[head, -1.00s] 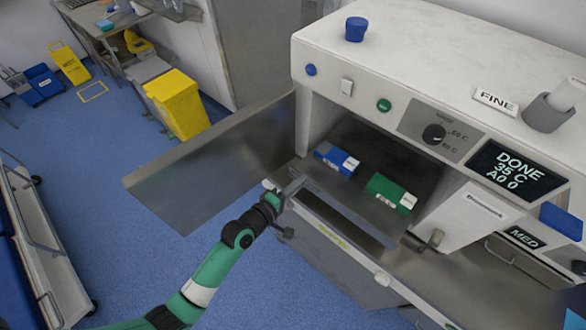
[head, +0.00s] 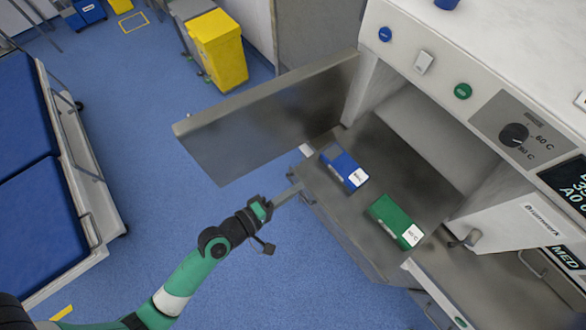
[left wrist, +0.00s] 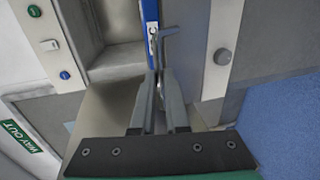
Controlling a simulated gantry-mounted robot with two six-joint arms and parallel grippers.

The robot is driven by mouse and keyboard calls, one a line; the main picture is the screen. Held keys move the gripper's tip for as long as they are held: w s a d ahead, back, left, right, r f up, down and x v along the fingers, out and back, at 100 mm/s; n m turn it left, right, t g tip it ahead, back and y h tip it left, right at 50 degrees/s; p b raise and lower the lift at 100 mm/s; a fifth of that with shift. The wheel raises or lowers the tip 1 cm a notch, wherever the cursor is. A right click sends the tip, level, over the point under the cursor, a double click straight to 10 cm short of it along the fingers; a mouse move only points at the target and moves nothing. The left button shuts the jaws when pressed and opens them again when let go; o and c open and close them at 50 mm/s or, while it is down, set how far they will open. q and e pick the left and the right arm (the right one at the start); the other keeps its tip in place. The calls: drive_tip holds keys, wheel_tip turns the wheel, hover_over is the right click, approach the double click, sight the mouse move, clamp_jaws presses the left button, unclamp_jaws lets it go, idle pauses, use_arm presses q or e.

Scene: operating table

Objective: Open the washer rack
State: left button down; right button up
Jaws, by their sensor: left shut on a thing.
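The washer (head: 425,65) is a white cabinet with an open chamber at the right of the head view. Its metal rack (head: 345,208) sticks out of the chamber toward my arm. A blue box (head: 343,168) and a green box (head: 394,221), each with a white label, lie on it. My left gripper (head: 297,190) is at the rack's front edge. In the left wrist view its fingers (left wrist: 159,78) are shut on a thin grey handle, beside a strip of the blue box (left wrist: 150,22). The grip itself is partly hidden by the fingers. My right gripper is not in view.
An open metal door panel (head: 270,120) stands out to the left of the chamber. A bed with blue pads (head: 28,195) is at the left, a yellow bin (head: 218,50) at the back. Blue floor (head: 150,140) between them is clear.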

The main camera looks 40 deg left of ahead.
use_arm(q)
drive_tip(key=c, duration=0.9)
unclamp_jaws()
drive_tip(key=shift+c, duration=0.2)
drive_tip(key=b+v, duration=0.2)
drive_tip(key=v, duration=0.9)
drive_tip(key=shift+s+b, duration=0.25)
drive_tip(key=shift+b, duration=0.1)
drive_tip(key=shift+r, duration=0.1)
